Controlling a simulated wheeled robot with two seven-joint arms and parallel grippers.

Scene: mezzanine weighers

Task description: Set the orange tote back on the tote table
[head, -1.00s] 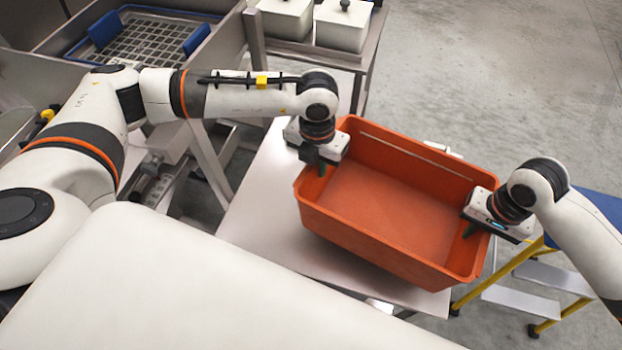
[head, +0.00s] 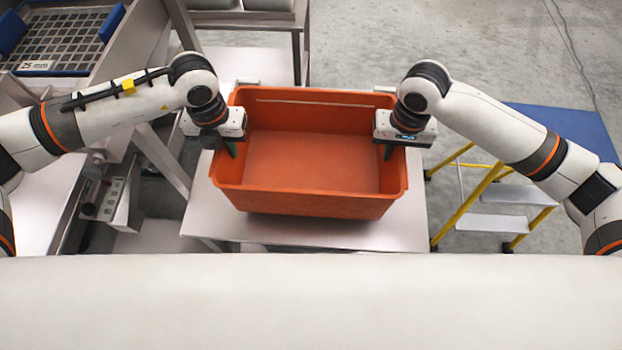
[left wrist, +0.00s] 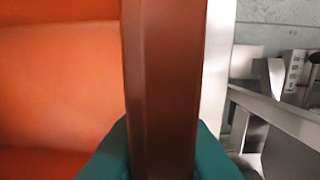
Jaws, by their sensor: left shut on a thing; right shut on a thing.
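The orange tote (head: 310,204) is empty and looks level in the head view, over the pale tote table (head: 290,232). A dark shadow lies under its front; I cannot tell for sure whether its base touches the table. My left gripper (head: 228,150) is shut on the tote's left end wall. In the left wrist view the tote's rim (left wrist: 165,80) runs between the green fingers (left wrist: 165,155). My right gripper (head: 389,152) is shut on the right end wall. The fingertips are partly hidden by the grippers' bodies and the wall.
A steel machine with a grid tray (head: 70,38) is at the upper left. A steel stand (head: 250,20) with pale containers is behind.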

